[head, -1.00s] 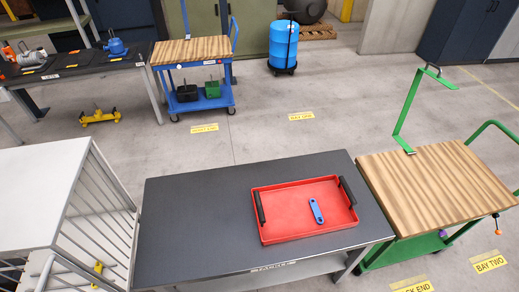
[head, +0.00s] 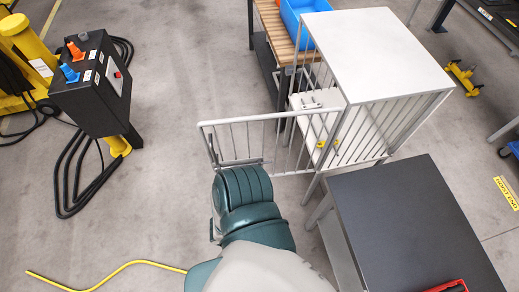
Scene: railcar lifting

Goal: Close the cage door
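The cage (head: 388,48) stands right of centre, with a white top and thin light bars. Its barred door (head: 255,120) is open and sticks out to the left from the cage front. My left gripper (head: 213,152) is mostly hidden by the wrist; only thin grey parts show near the door's outer edge. I cannot tell if it touches the door. My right gripper is out of view.
A dark table (head: 415,215) stands at the lower right, a red tray's edge (head: 450,286) on it. A wooden-topped bench (head: 275,30) with a blue bin (head: 303,18) is behind the cage. A black control box (head: 92,85) with cables stands left. Floor left of the door is clear.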

